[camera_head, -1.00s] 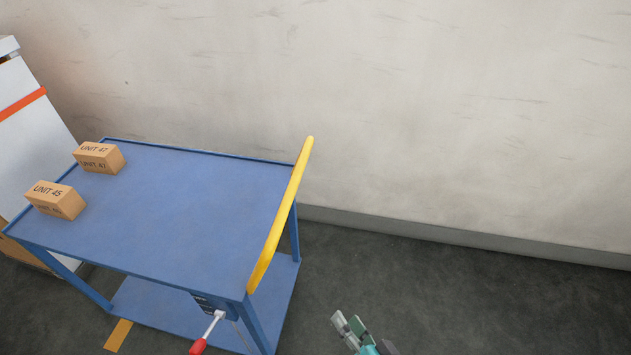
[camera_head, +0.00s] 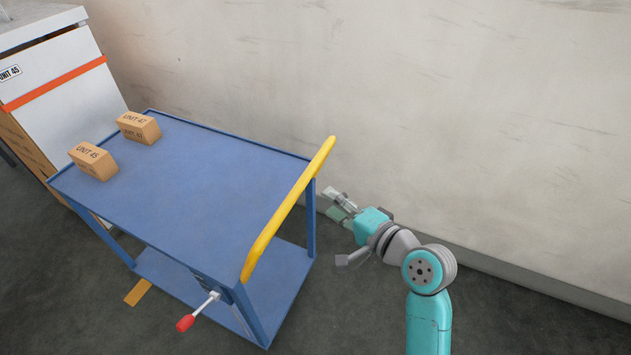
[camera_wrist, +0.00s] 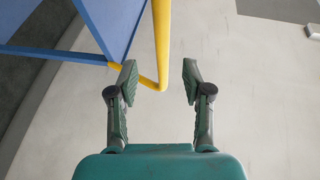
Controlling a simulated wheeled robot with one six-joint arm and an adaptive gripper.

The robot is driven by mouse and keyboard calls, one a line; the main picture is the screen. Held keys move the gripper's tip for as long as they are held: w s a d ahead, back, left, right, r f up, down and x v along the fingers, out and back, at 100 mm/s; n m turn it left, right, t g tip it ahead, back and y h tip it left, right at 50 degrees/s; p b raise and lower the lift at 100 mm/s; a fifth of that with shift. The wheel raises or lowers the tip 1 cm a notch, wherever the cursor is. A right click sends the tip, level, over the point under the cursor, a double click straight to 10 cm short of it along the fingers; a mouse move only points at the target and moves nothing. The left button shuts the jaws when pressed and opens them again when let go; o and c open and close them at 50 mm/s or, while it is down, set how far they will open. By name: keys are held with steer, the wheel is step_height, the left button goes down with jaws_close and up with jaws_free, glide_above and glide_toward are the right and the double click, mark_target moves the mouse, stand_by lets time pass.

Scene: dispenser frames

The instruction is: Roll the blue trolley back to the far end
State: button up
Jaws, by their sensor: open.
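The blue trolley (camera_head: 205,185) stands on the dark floor along the wall, with a yellow push handle (camera_head: 289,208) at its right end. A lever with a red knob (camera_head: 186,322) sticks out low on its near side. My gripper (camera_head: 333,197) is open and empty, just right of the handle's far part. In the wrist view, the handle (camera_wrist: 160,45) runs down into the space between the fingertips of my gripper (camera_wrist: 158,75), and its bend lies close to the left finger. I cannot tell whether they touch.
Boxes marked UNIT 45 (camera_head: 93,161) and UNIT 47 (camera_head: 138,127) sit at the trolley's left end. A white cabinet with an orange stripe (camera_head: 62,75) stands beyond that end. The wall (camera_head: 430,110) is close behind. An orange floor mark (camera_head: 138,291) shows near the trolley.

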mark_target(303, 184)
steer(key=x, duration=1)
steer(key=shift+w+a+f, duration=0.1)
steer(key=shift+w+a, duration=0.2)
jaws_close()
